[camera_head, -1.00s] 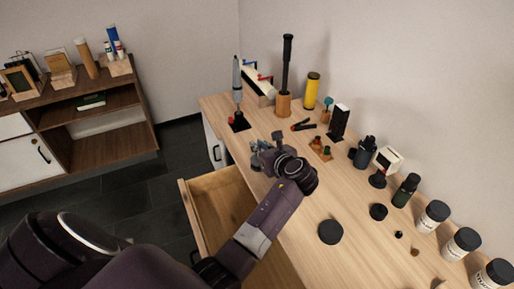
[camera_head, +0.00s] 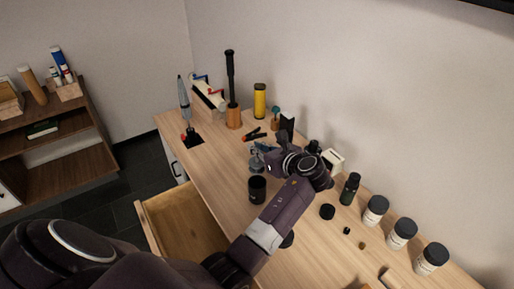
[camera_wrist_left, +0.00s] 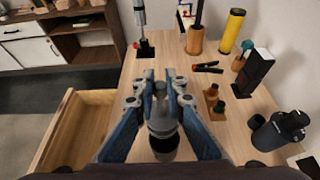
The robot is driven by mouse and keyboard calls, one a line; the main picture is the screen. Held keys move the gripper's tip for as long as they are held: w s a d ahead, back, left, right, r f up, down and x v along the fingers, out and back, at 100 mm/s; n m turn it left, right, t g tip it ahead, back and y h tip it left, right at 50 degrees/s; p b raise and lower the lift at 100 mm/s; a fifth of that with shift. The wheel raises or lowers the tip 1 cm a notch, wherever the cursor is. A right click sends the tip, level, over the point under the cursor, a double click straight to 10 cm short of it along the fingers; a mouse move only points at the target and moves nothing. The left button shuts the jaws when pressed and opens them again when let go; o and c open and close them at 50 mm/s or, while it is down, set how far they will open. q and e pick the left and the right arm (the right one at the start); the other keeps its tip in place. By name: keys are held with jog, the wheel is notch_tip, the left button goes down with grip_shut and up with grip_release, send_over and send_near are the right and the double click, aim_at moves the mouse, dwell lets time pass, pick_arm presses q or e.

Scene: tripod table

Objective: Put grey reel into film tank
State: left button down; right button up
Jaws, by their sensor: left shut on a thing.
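My left gripper (camera_head: 260,160) is over the desk, and its fingers are shut on the grey reel. In the left wrist view the grey reel (camera_wrist_left: 161,115) shows between the two blue-grey fingers (camera_wrist_left: 160,100), with its narrow stem up. A black open cylinder, which looks like the film tank (camera_head: 257,190), stands upright on the desk just in front of the gripper in the head view. Its dark rim (camera_wrist_left: 166,149) shows close below the reel in the left wrist view. I cannot tell whether the reel touches it. My right gripper is not in view.
An open drawer (camera_head: 146,222) juts out at the desk's left front. Behind the gripper are red-handled pliers (camera_wrist_left: 208,67), a small wooden stand (camera_wrist_left: 212,100) and a yellow cylinder (camera_head: 260,100). White jars (camera_head: 402,234) and a dark bottle (camera_head: 349,189) line the right.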

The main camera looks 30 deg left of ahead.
aim_at(258, 161)
pick_arm(q)
jog(key=shift+r+p, duration=0.2)
jog(key=shift+p, duration=0.4)
notch_tip(258, 161, down, 4)
jog(key=shift+r+b, duration=0.1)
jog(key=shift+b, duration=0.75)
jog(key=shift+f+b, duration=0.5)
jog(key=shift+f, duration=0.7)
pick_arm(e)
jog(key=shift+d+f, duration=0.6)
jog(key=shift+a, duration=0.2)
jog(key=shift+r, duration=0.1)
pick_arm(q)
jog(key=shift+p, duration=0.3)
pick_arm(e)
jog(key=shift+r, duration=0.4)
pick_arm(q)
jog(key=shift+p, duration=0.4)
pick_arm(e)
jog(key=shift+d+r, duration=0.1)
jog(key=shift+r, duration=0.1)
pick_arm(q)
jog(key=shift+p, duration=0.3)
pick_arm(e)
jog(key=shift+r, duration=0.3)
